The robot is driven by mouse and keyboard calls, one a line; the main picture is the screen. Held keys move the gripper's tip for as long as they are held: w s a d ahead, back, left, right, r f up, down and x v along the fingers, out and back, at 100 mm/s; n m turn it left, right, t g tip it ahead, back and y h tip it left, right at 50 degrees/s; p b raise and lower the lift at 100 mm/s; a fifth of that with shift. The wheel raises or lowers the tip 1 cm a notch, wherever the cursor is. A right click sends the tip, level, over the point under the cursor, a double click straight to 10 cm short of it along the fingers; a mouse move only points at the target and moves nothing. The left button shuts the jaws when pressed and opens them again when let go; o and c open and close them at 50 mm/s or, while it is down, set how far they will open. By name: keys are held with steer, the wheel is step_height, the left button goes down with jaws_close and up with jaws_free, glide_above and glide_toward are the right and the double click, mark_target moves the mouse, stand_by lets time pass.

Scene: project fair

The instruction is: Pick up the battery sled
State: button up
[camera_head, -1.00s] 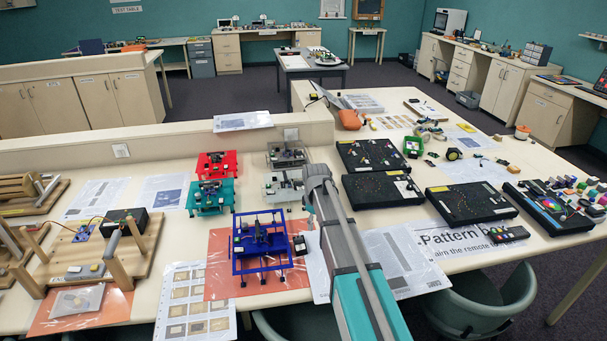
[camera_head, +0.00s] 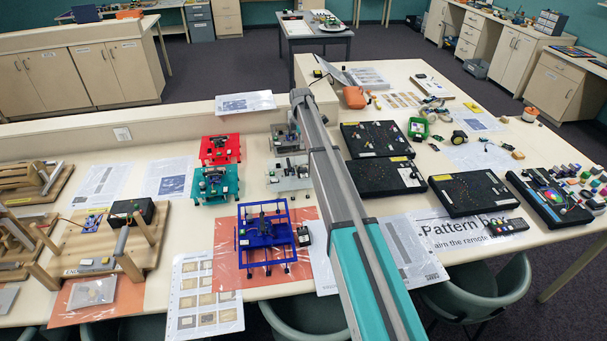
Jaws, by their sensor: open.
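I cannot tell which object is the battery sled; several small open-frame devices stand on the long table. A blue one (camera_head: 265,240) stands on an orange sheet in front. A teal one (camera_head: 214,184) and a red one (camera_head: 220,150) stand behind it to the left. A light grey one (camera_head: 288,174) and a grey one (camera_head: 284,138) stand behind it, close to my arm, which partly covers the grey one. My arm link crosses the middle of the view from the bottom. My gripper does not show.
Several black boards (camera_head: 470,192) lie right of my arm. Wooden rigs (camera_head: 105,245) fill the left side. A low partition (camera_head: 170,125) runs behind the devices. Chairs (camera_head: 485,295) stand at the front edge.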

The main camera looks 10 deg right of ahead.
steer(key=shift+f+b, duration=0.75)
steer(key=shift+b, duration=0.05)
steer(key=b, duration=0.7)
glide_above(303, 169)
step_height(303, 169, down, 7)
steer(key=shift+w+f, duration=0.1)
steer(key=shift+d+f+b, duration=0.1)
steer(key=shift+f+b, duration=2.45)
steer(key=shift+b, duration=0.1)
steer(key=shift+c, duration=0.3)
jaws_close()
